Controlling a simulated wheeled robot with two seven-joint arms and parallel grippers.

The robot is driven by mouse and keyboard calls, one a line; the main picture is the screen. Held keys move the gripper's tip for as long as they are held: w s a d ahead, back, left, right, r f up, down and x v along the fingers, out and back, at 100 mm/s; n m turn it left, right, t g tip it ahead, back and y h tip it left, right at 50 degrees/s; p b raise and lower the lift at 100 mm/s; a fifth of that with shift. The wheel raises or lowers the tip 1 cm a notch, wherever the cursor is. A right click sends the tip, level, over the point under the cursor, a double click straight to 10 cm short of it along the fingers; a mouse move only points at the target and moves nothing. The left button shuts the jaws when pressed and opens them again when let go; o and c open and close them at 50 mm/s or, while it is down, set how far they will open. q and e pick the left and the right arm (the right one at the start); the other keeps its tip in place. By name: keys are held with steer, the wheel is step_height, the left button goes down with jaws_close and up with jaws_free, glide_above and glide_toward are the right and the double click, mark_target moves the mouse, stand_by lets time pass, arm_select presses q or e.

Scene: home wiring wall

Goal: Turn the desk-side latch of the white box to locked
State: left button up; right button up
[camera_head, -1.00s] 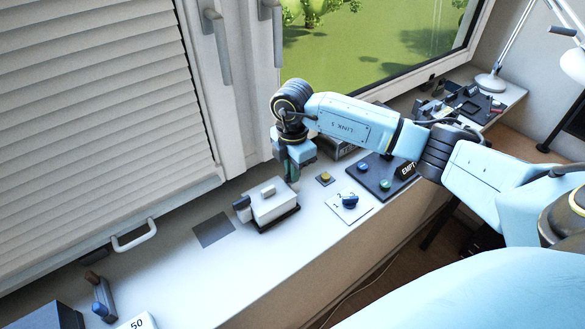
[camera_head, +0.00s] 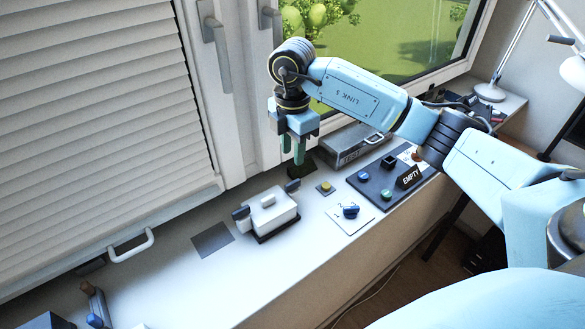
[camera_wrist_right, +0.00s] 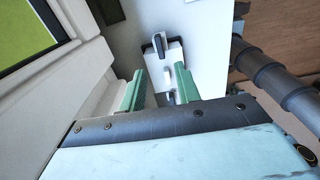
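The white box (camera_head: 274,215) with a pale top handle sits on a dark base on the sill. A dark grey latch (camera_head: 241,212) is at its left end and another dark latch (camera_head: 292,186) at its right end. I cannot read the locked marking on either. My right gripper (camera_head: 293,162) is open and empty, pointing down, above and behind the right latch, apart from it. In the right wrist view the box (camera_wrist_right: 175,53) lies beyond the parted green fingers (camera_wrist_right: 162,88), with one dark latch at its far end. My left gripper is out of view.
A yellow button (camera_head: 325,188), a white card with a blue knob (camera_head: 350,211) and a dark panel (camera_head: 385,185) marked EMPTY stand right of the box. A grey case (camera_head: 352,147) is behind. A dark square (camera_head: 212,239) lies left. The window frame is close behind the gripper.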

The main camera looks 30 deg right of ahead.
steer(key=shift+r, duration=1.95)
